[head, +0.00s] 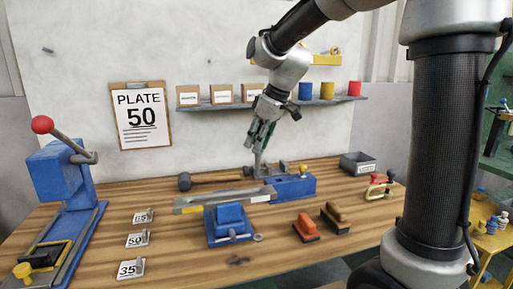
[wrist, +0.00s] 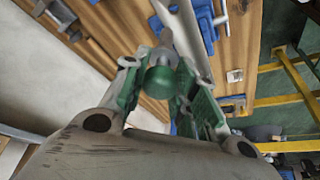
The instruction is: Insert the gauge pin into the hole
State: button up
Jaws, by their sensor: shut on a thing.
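My gripper (head: 261,142) hangs over the back middle of the workbench, pointing down. It is shut on the gauge pin, which shows in the wrist view as a round green end (wrist: 160,80) between the green fingers. In the head view a thin grey shaft of the pin (head: 258,163) shows below the fingertips, close to a grey metal fixture (head: 279,169) behind a blue block (head: 292,187). I cannot make out the hole in either view, nor whether the pin's tip touches anything.
A blue vise (head: 230,225) with a long grey bar (head: 215,201) stands in front. A black mallet (head: 200,181) lies to the left, a grey bin (head: 358,163) to the right. Two brushes (head: 306,228) lie front right. A blue lever press (head: 60,175) stands at far left.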

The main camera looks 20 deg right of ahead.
aim_at(258, 168)
jog(key=shift+s+a, duration=0.1)
jog(key=shift+s, duration=0.2)
jog(key=shift+f, duration=2.95)
jog(key=shift+f, duration=3.25)
jog(key=o, duration=1.2)
jog(key=shift+c, duration=0.2)
jog(key=v, duration=1.2)
